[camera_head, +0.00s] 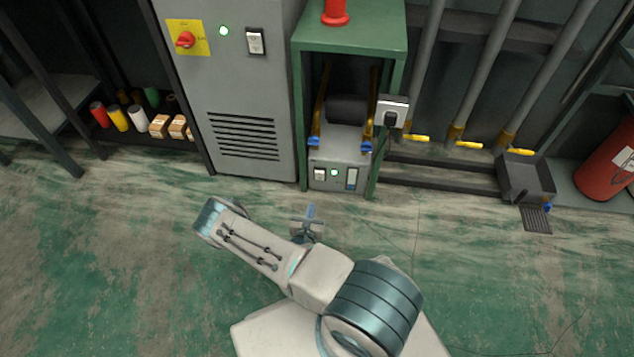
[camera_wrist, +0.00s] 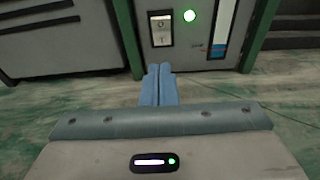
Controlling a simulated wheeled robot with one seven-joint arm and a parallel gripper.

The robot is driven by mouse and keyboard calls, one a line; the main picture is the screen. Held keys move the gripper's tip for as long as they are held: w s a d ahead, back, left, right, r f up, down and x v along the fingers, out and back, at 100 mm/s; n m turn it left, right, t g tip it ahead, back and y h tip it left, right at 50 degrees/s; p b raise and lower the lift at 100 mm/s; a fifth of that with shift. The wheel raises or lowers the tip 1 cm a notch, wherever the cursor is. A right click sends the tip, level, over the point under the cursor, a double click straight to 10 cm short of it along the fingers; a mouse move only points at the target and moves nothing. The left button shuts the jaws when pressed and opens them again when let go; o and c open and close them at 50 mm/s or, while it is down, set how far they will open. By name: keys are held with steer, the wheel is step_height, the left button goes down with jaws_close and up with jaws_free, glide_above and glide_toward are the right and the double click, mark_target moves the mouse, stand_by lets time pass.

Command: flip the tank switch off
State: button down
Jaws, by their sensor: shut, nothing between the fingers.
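The tank unit (camera_head: 340,160) is a grey box at the foot of a green frame. Its front bears a small white rocker switch (camera_head: 320,174), a lit green lamp (camera_head: 335,172) and a level gauge (camera_head: 352,178). In the wrist view the switch (camera_wrist: 161,28) sits just above my fingertips, with the lit lamp (camera_wrist: 190,15) and the blue-filled gauge (camera_wrist: 220,35) to its right. My gripper (camera_wrist: 158,70) is shut and empty, pointing at the panel, apart from the switch. In the head view my gripper (camera_head: 311,209) is low over the floor before the unit.
A grey cabinet (camera_head: 235,95) with a red knob, a lit lamp and another switch (camera_head: 255,41) stands left. Green frame posts (camera_head: 386,150) flank the unit. Pipes with yellow handles (camera_head: 467,145) and a red cylinder (camera_head: 608,165) are right. Floor in front is clear.

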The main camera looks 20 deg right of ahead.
steer(key=b, duration=0.6)
glide_toward(319, 174)
steer(key=x, duration=0.2)
steer(key=f+x, duration=0.1)
steer(key=x, duration=0.2)
steer(key=shift+w+f, duration=0.1)
steer(key=shift+f, duration=0.05)
steer(key=shift+w+d+r+b, duration=0.25)
steer(key=shift+w+d+b, duration=0.15)
steer(key=shift+w, duration=0.15)
